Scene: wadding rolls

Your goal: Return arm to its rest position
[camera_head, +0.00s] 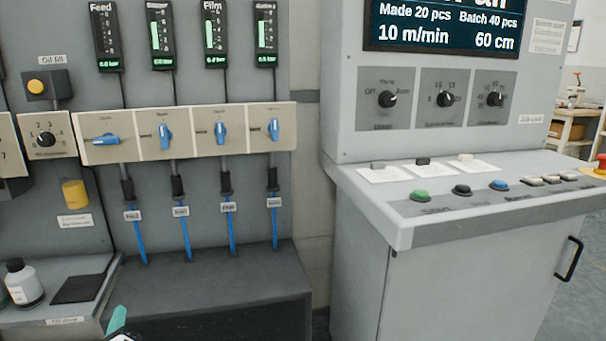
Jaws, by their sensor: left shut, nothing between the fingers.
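My left gripper (119,322) shows only as a small teal and dark tip at the bottom edge, left of centre. It is shut and empty, and apart from the valves and knobs. The rest of that arm is out of view. My right gripper is not in view.
A valve panel (200,151) has several blue handles; the leftmost is level, the others upright. Blue hoses run down to a dark ledge (215,290). A white bottle (23,284) stands on a shelf at left. A control console (395,195) with buttons and a screen juts out at right.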

